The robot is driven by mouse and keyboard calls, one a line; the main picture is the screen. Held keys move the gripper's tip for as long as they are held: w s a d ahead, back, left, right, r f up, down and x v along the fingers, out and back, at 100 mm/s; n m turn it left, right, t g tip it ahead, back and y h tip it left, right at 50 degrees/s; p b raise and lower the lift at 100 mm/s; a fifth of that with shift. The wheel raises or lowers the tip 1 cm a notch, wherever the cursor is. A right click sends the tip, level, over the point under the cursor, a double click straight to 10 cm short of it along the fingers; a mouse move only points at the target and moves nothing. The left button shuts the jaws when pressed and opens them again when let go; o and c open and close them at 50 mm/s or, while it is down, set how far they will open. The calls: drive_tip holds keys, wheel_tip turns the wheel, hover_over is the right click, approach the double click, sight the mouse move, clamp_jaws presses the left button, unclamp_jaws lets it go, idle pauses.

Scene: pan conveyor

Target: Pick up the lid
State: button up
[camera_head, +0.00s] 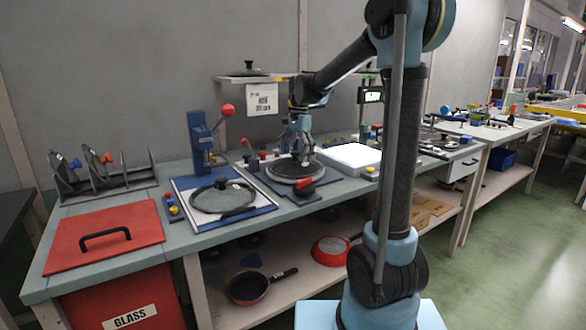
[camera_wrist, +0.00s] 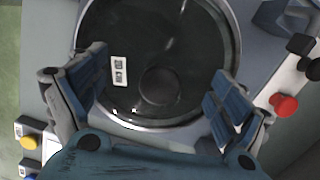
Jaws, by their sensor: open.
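My gripper (camera_head: 297,150) hangs over a round dark disc with a pale metal rim (camera_head: 312,166) on the bench. In the wrist view the open gripper (camera_wrist: 160,100) has its blue-padded fingers apart, with nothing between them. The disc (camera_wrist: 160,35) lies below, with a small white label (camera_wrist: 119,70) and a round, knob-like dark spot (camera_wrist: 158,86) between the fingers. I cannot tell whether it is a lid on a pan or the pan's inside. A glass lid with a dark knob (camera_head: 221,184) lies on a blue-edged board (camera_head: 258,223) to the left. Another dark lid (camera_head: 248,70) sits on the raised shelf.
A blue press with a red ball (camera_head: 200,135) stands behind the board. A red button (camera_wrist: 283,105) and a yellow button (camera_wrist: 28,142) flank the disc. A white panel (camera_head: 350,156) lies to the right, a red GLASS bin (camera_head: 105,235) at left.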

drive_tip(key=shift+s, duration=0.15)
clamp_jaws()
idle(0.4)
